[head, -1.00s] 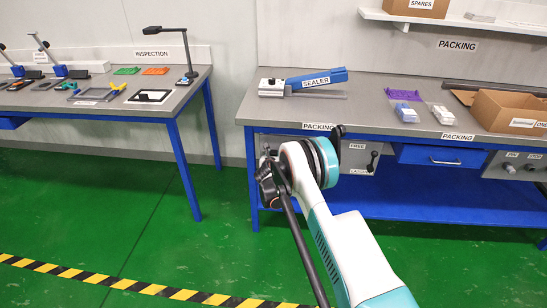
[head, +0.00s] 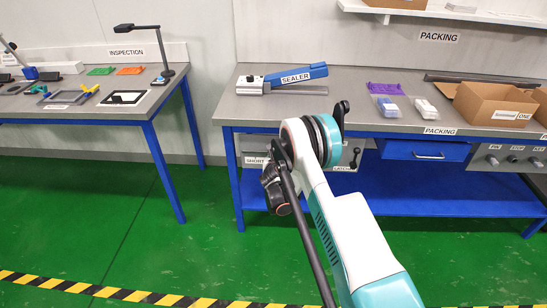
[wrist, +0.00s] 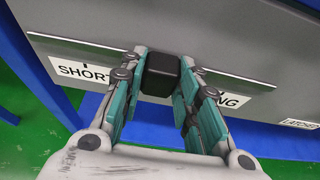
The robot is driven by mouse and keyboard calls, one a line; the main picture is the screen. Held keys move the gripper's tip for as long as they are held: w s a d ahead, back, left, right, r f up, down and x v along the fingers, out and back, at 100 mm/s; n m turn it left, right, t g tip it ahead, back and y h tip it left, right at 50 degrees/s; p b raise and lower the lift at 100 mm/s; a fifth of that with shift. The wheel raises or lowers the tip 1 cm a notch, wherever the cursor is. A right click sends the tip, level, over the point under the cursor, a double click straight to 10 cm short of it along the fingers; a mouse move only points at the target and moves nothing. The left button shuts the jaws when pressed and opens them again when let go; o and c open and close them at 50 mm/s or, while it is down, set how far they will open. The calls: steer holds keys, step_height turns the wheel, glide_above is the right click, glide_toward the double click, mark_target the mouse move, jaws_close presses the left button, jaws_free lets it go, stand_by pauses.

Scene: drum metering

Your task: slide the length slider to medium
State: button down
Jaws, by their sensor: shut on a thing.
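In the wrist view, the slider's black knob (wrist: 160,75) sits between the two fingers of my gripper (wrist: 160,80), which is shut on it. The knob stands on a pale slotted strip (wrist: 75,47) on the grey panel, roughly midway along its visible length. A SHORT label (wrist: 80,70) is to the left of the knob. A label ending in "NG" (wrist: 232,100) is to the right, partly hidden by a finger. Any marking right behind the knob is hidden. In the head view, my wrist hides the slider, and the SHORT label (head: 256,160) shows beside it.
The panel hangs under the packing bench (head: 225,112), with a black lever (head: 356,158) and a LATCHED label (wrist: 300,124) on the right. A blue drawer (head: 425,151) is farther right. A sealer (head: 290,78) and an open carton (head: 495,105) stand on top. Green floor is clear.

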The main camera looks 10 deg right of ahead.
steer(key=shift+d, duration=0.15)
steer(key=c, duration=1.2)
jaws_free()
steer(key=shift+s, duration=0.15)
steer(key=v, duration=1.1)
steer(key=shift+s+r, duration=0.2)
steer(key=shift+s, duration=0.15)
